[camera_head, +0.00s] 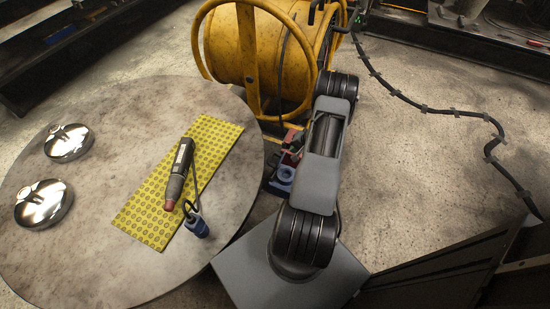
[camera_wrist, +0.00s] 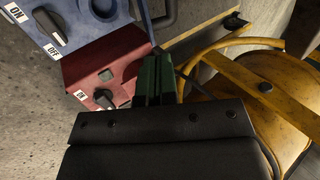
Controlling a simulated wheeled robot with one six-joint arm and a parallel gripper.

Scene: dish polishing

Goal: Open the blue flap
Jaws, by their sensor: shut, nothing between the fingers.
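My gripper (camera_wrist: 155,66) shows in the wrist view with its green fingers together and empty. The fingertips are beside the red switch box (camera_wrist: 88,62) and just below a narrow blue strip (camera_wrist: 147,18); I cannot tell whether they touch it or whether this strip is the flap. A blue-grey switch box (camera_wrist: 80,22) marked ON and OFF is at the upper left. In the head view, a blue part with a round face (camera_head: 285,174) sits below a red part (camera_head: 292,139), left of my arm, which hides my gripper there.
A yellow cable drum (camera_head: 255,55) stands behind the boxes. A round table (camera_head: 100,110) at the left holds two shiny dishes (camera_head: 69,142) (camera_head: 43,204) and a polishing tool (camera_head: 180,172) on a yellow mat (camera_head: 215,140). The floor at the right is mostly clear, with a black cable (camera_head: 400,97).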

